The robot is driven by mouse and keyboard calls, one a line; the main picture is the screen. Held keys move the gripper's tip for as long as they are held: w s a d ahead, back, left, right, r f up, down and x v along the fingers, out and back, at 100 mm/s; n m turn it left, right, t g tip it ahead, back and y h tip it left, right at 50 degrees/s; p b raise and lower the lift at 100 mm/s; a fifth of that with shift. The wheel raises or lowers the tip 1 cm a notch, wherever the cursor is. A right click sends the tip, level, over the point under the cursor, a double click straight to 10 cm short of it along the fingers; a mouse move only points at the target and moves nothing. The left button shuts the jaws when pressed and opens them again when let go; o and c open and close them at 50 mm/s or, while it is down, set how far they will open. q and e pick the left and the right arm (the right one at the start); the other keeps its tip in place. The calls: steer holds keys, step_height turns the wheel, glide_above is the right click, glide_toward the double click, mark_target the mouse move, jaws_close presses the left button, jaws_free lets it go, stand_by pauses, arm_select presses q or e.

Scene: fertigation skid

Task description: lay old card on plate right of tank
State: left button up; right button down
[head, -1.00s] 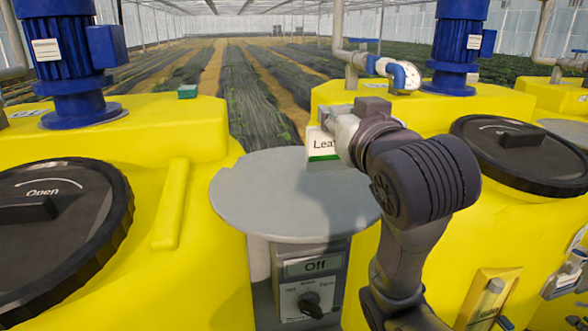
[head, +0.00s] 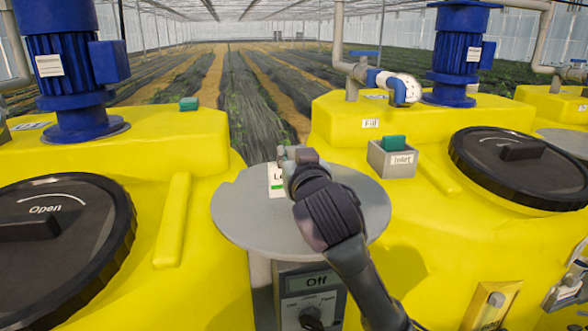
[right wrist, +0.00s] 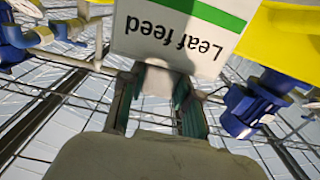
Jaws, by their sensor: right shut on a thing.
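The old card (head: 275,181) is white with a green stripe and the words "Leaf feed", read in full in the right wrist view (right wrist: 165,45). My right gripper (head: 291,158) is shut on the card's edge and holds it upright over the round grey plate (head: 243,217). My fingers hide part of the card in the head view. I cannot tell whether its lower edge touches the plate. The plate stands just right of the left yellow tank (head: 205,143), above a control box showing "Off" (head: 316,282). My left gripper is not in view.
A second yellow tank (head: 425,215) stands right of the plate. It carries a grey "Inlet" holder (head: 388,167) with a green block. Black lids (head: 65,225) and blue motors (head: 72,70) top the tanks. The plate's left and front parts are bare.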

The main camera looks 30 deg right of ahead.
step_height(320, 180, down, 3)
steer(key=shift+f, duration=0.15)
steer(key=shift+f, duration=0.15)
steer(key=c, duration=0.8)
jaws_free()
